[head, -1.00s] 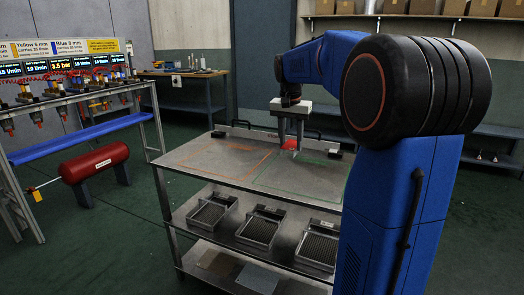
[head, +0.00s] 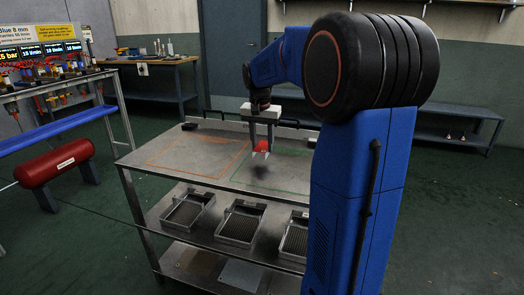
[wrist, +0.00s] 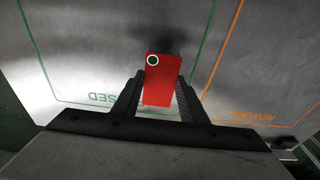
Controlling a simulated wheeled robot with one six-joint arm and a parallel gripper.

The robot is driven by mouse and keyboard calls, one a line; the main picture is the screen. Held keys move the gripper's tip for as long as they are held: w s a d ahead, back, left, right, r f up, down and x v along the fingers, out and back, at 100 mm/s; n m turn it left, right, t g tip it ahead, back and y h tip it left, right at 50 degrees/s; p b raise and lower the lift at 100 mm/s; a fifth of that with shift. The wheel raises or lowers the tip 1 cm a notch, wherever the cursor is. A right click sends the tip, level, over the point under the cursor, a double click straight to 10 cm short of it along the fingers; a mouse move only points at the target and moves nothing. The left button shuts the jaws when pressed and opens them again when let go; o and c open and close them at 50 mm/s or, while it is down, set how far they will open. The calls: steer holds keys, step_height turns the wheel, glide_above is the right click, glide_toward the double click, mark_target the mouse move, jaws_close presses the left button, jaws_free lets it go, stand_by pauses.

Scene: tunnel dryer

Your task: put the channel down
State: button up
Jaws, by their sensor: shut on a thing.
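The channel is a red block (wrist: 163,82) with a round dark port ringed in white at one end, seen in the wrist view. It also shows as a small red piece in the head view (head: 261,146). My gripper (head: 261,153) is shut on it, with one finger on each side. It holds the channel above the cart's top shelf (head: 206,150), and a dark shadow lies on the metal below. In the wrist view the channel is over the green outlined area (wrist: 95,111), whose lettering is partly hidden.
An orange outlined area (head: 160,166) lies beside the green one on the top shelf. Several grey trays, one of them at the left (head: 187,211), stand on the shelf below.

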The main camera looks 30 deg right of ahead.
mark_target(261, 149)
steer(key=shift+f, duration=1.35)
steer(key=o, duration=1.2)
steer(key=shift+f, duration=0.1)
step_height(261, 149, up, 12)
steer(key=s+a, duration=0.1)
steer(key=a, duration=0.1)
steer(key=s+a+f+n, duration=0.1)
steer(key=s+a+n, duration=0.2)
steer(key=s+a, duration=0.45)
steer(key=s+a+f+n+t, duration=0.1)
steer(key=s+a+f+n, duration=0.1)
steer(key=s+f, duration=0.3)
steer(key=s+a+f+n+t+y, duration=0.1)
steer(key=s+a+f+n, duration=0.2)
steer(key=s, duration=0.7)
steer(key=s+a+f+n+t, duration=0.1)
steer(key=s+a+f+n, duration=0.1)
steer(key=s+a+f, duration=0.4)
steer(key=shift+s+f+t, duration=0.3)
steer(key=shift+s+f, duration=0.45)
steer(key=shift+s, duration=0.2)
